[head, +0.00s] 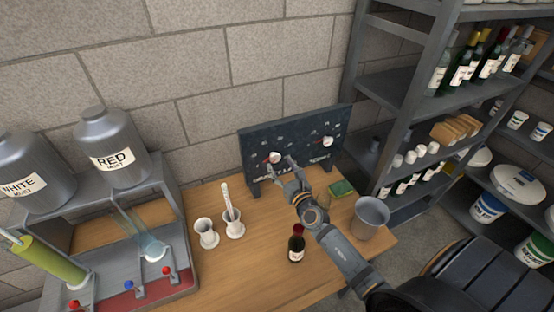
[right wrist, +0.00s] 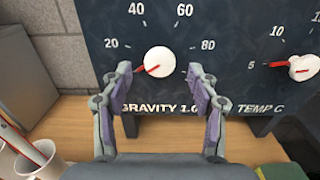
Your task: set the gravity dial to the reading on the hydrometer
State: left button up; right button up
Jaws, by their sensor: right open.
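The dark board (head: 258,143) stands at the back of the wooden bench. Its gravity dial (right wrist: 160,60) has a white round knob, with a red pointer aimed lower left, below the 20 mark. It also shows in the head view (head: 275,158). My right gripper (right wrist: 160,75) is open, its fingers on either side of and just in front of the knob; contact cannot be told. A thin pale stem, likely the hydrometer (head: 226,196), stands in a white jar (head: 235,230); its reading is too small to tell. My left gripper is out of view.
The temperature dial (right wrist: 303,68) sits right of the gravity dial. A second white jar (head: 207,234), a dark bottle (head: 296,245), a grey bucket (head: 370,217) and a green pad (head: 342,188) stand on the bench. Must tanks (head: 109,140) are at left, shelving at right.

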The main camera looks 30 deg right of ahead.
aim_at(276, 158)
jog(key=w, duration=0.3)
jog(key=shift+w+f, duration=0.2)
jog(key=shift+w+d+r, duration=0.1)
jog(key=shift+w, duration=0.1)
jog(key=shift+r, duration=0.15)
jog(key=shift+w, duration=0.1)
jog(key=c, duration=1.1)
jog(key=shift+c, duration=0.2)
jog(key=shift+m, duration=0.3)
